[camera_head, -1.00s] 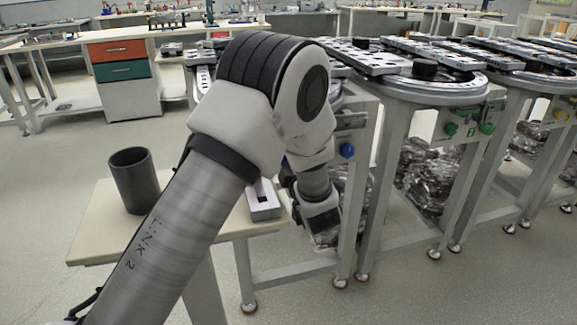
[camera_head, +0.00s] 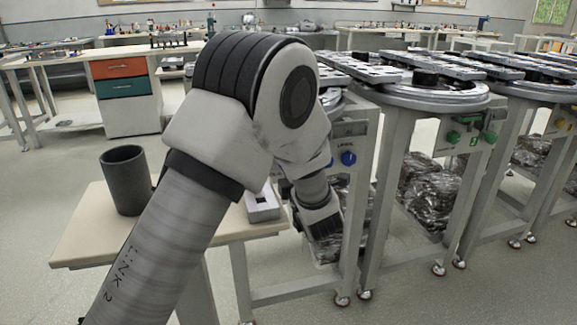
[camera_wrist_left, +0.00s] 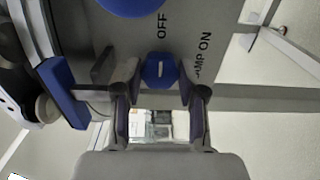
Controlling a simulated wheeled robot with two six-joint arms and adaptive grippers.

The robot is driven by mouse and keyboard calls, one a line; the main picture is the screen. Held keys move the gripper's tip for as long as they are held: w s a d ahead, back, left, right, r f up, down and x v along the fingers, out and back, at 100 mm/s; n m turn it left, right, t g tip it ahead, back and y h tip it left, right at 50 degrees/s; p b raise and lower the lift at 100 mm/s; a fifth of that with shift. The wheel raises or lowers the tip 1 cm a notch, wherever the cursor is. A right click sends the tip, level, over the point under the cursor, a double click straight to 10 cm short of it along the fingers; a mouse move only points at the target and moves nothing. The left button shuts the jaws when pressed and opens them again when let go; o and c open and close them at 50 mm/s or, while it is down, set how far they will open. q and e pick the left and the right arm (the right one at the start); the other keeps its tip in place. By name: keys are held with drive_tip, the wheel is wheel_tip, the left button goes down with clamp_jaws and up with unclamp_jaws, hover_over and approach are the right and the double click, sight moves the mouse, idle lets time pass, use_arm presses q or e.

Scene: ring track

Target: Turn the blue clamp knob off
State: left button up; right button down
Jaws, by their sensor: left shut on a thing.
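In the left wrist view the blue clamp knob (camera_wrist_left: 158,70) sits on a grey panel (camera_wrist_left: 110,40), between the words OFF and CLAMP ON. A short pale mark shows on its face. My left gripper (camera_wrist_left: 160,82) is shut on the knob, with one dark finger at each side. In the head view my left arm comes in from the lower left and its fingertips are hidden. A blue knob (camera_head: 348,158) shows there on the front of the nearest ring-track station; I cannot tell whether it is the same knob. My right gripper is not in view.
A larger blue round part (camera_wrist_left: 130,3) is close above in the left wrist view. A small table (camera_head: 85,245) with a dark cup (camera_head: 126,180) and a grey block (camera_head: 263,207) stands beside my arm.

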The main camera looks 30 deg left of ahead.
use_arm(q)
drive_tip(key=shift+f, duration=0.1)
drive_tip(key=o, duration=1.1)
drive_tip(key=shift+o, duration=0.2)
